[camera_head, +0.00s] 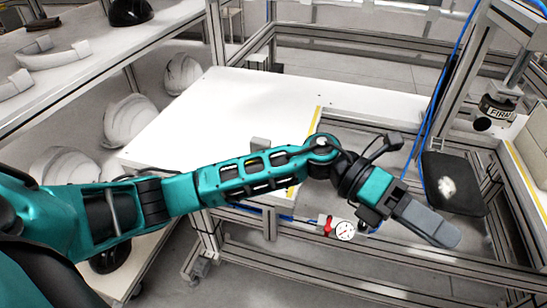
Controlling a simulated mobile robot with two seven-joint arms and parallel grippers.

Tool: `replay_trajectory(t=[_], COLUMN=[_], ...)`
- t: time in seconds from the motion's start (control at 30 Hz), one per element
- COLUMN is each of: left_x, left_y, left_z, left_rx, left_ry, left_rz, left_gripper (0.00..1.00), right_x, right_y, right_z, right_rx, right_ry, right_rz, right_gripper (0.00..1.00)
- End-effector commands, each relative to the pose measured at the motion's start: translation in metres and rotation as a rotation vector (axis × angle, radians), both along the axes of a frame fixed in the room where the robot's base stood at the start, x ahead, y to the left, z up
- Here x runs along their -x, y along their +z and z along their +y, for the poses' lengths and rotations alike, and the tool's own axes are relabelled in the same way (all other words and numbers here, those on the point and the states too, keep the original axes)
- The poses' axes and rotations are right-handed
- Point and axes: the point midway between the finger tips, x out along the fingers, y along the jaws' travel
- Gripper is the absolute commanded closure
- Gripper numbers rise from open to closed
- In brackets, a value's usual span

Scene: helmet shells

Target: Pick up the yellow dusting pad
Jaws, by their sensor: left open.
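My left arm reaches across the view from the left. Its gripper (445,232) points to the lower right, over the metal frame in front of the table. It is open, and I see nothing held in it. I cannot make out a yellow dusting pad; the only yellow that shows is thin strips along table edges. A small white fluffy-looking thing (447,187) lies on a black tray (466,168), just beyond and above my left gripper. My right gripper is not in view.
A white table (235,105) has a large clear top. White helmet shells (130,120) sit on a shelf at the left. A pressure gauge (344,231) with a red valve is on the frame below my left forearm. Aluminium posts and blue hoses stand at the right.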

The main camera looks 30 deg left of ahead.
Motion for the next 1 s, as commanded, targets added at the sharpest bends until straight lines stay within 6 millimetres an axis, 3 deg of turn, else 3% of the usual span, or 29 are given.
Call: replay_trajectory(t=[0.17, 0.3, 0.5, 0.6, 0.77, 1.0], left_x=[-0.020, -0.057, -0.104, -0.114, -0.118, -0.115], left_y=[-0.040, -0.051, -0.015, 0.008, 0.025, -0.011], left_z=[0.053, 0.129, 0.242, 0.280, 0.310, 0.325], left_rx=[-0.432, -0.815, -1.303, -1.461, -1.581, -1.594], left_ry=[-0.261, -0.423, -0.546, -0.567, -0.580, -0.583], left_rz=[-0.383, -0.577, -0.661, -0.648, -0.621, -0.613], left_gripper=[0.45, 0.45, 0.45, 0.45, 0.45, 0.45], right_x=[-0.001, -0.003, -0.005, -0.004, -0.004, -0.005], right_y=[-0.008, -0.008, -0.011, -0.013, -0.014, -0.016], right_z=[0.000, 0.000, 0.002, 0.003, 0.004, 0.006], right_rx=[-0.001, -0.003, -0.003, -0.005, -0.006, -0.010], right_ry=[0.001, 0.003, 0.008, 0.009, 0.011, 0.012], right_rz=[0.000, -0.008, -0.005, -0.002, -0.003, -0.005], right_gripper=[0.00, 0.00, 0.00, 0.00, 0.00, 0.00])
